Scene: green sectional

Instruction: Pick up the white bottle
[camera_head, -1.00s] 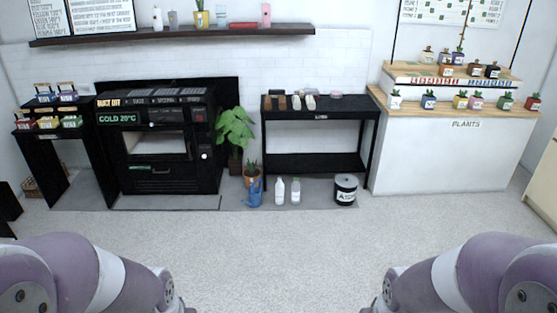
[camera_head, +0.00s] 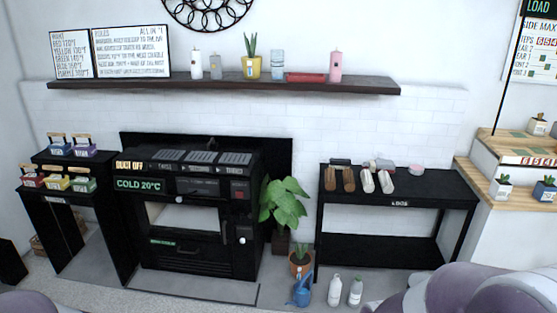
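A plain white bottle (camera_head: 334,290) stands upright on the floor in front of the black side table, low in the head view. A second whitish bottle (camera_head: 356,291) with a greenish label or tint stands just to its right. A white bottle-shaped container (camera_head: 196,64) stands upright near the left part of the dark wall shelf (camera_head: 130,84). Neither gripper is in view; only purple and white parts of my arms show at the bottom corners.
A blue watering can (camera_head: 301,291) and a potted cactus (camera_head: 301,263) stand left of the floor bottles. A black oven (camera_head: 190,262) and a black side table (camera_head: 396,206) stand against the wall. A grey container (camera_head: 215,67) and a pink bottle (camera_head: 336,66) share the shelf.

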